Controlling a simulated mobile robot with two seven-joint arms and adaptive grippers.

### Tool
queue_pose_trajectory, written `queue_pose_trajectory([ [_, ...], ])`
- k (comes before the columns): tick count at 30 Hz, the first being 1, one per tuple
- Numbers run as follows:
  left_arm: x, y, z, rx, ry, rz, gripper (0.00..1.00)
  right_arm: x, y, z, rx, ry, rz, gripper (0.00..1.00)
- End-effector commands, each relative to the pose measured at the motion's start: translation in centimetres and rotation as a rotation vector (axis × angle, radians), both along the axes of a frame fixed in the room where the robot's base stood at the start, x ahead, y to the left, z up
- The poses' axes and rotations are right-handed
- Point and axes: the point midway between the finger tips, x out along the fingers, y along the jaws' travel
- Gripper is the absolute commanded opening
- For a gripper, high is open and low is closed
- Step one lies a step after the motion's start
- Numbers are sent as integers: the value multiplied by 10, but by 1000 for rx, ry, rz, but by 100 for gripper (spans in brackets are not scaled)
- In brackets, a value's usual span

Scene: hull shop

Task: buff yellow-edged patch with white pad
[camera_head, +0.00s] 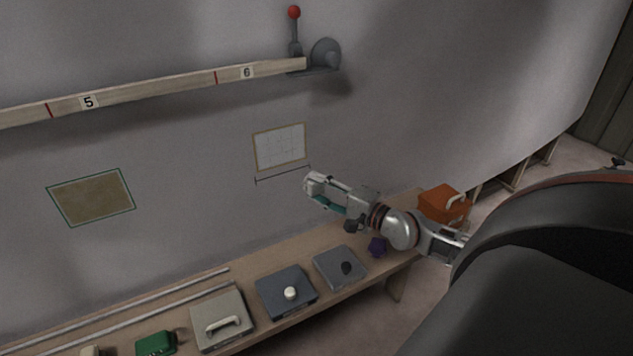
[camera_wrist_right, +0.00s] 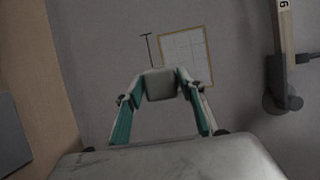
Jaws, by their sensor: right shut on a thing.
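The yellow-edged patch (camera_head: 281,147) is a pale gridded rectangle on the grey hull wall, above a thin dark bracket-like line. It also shows in the right wrist view (camera_wrist_right: 187,55), ahead of the fingers and to the right. My right gripper (camera_head: 318,191) is shut on a whitish block, the white pad (camera_head: 312,180). In the wrist view the pad (camera_wrist_right: 160,84) sits between the fingertips and looks light grey. The gripper is below and right of the patch in the head view, and the pad appears apart from it. My left gripper is not in view.
A green-edged brown patch (camera_head: 92,197) is on the wall at left. A numbered rail (camera_head: 150,92) ends at a red-knobbed lever (camera_head: 294,30).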

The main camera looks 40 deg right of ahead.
Motion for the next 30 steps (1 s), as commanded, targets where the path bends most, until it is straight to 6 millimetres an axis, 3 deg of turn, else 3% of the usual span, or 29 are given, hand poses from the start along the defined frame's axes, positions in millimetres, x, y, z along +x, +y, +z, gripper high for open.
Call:
queue_pose_trajectory([
  [11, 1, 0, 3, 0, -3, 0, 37, -4, 1, -1, 0, 1, 0, 19],
  [21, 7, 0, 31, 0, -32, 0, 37, -35, 8, 3, -1, -1, 0, 20],
  [30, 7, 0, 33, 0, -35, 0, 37, -42, 10, 0, 0, 0, -1, 19],
])
